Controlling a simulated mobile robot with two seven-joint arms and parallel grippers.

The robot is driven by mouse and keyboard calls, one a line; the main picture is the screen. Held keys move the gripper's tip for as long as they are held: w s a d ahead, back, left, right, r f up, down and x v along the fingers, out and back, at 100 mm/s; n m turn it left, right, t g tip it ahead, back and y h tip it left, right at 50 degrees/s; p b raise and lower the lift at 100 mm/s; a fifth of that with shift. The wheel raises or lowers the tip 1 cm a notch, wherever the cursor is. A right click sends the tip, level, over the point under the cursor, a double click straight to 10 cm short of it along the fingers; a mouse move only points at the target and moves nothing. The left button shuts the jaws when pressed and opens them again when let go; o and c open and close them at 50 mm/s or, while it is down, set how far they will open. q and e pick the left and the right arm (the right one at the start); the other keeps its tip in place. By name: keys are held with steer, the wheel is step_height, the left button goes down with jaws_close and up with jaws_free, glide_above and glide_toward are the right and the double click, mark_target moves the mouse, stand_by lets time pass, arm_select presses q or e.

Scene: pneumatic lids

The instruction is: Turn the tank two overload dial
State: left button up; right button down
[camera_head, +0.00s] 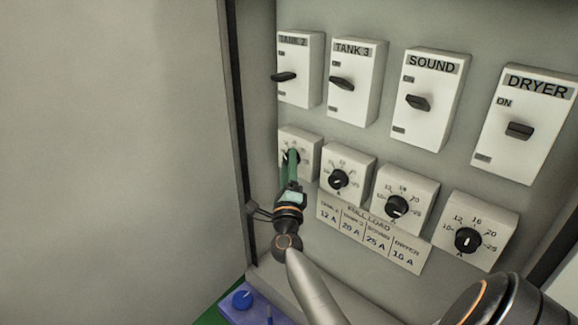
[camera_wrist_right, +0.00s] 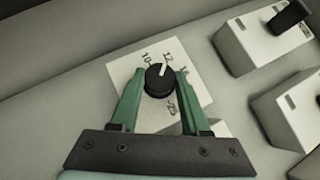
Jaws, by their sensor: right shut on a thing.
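The tank two overload dial (camera_wrist_right: 160,80) is a round black knob with a white pointer on a pale box. In the right wrist view the pointer aims up, near the 12 mark. My right gripper (camera_wrist_right: 157,82) has its green fingers closed on both sides of the knob. In the head view my right gripper (camera_head: 290,158) reaches the dial box (camera_head: 310,146) under the TANK 2 switch, and its fingers hide most of the knob. My left gripper is not in view.
The TANK 2 switch (camera_head: 299,62) stands above. To the right are the TANK 3 dial (camera_head: 339,180), SOUND dial (camera_head: 396,206) and DRYER dial (camera_head: 467,240). A FULL LOAD label (camera_head: 372,232) lists TANK 2 as 12 A. The cabinet's dark edge (camera_head: 236,130) is close on the left.

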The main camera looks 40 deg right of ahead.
steer(key=shift+w+r, duration=0.1)
steer(key=shift+c, duration=1.9)
jaws_free()
steer(key=p+v, duration=0.1)
steer(key=v, duration=1.1)
steer(key=shift+s+a, duration=0.2)
